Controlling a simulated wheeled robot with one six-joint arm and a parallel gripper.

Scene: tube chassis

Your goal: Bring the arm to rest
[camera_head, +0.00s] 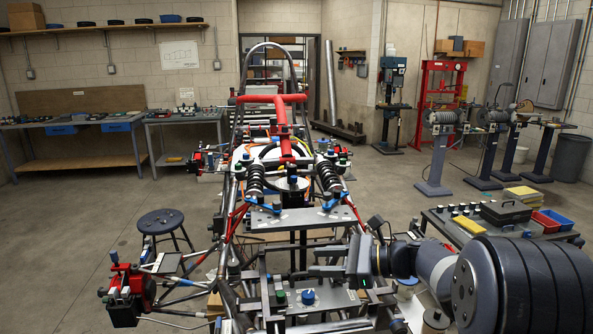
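My arm reaches in from the lower right, with a large dark ribbed joint close to the camera and a pale grey link beyond it. My gripper (322,269) points left, over the near part of the tube chassis (228,262). Its dark fingers lie in front of dark chassis parts, so I cannot tell the gap between them. Nothing held shows clearly. I cannot tell whether the fingers touch the chassis. A metal plate with a blue knob (308,296) is just below the gripper.
A round stool (161,222) stands left of the chassis. A low bench (472,226) with a dark case (506,212) and red and blue bins is behind my arm at right. Workbenches (80,122) line the left wall. Open floor lies at left and back right.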

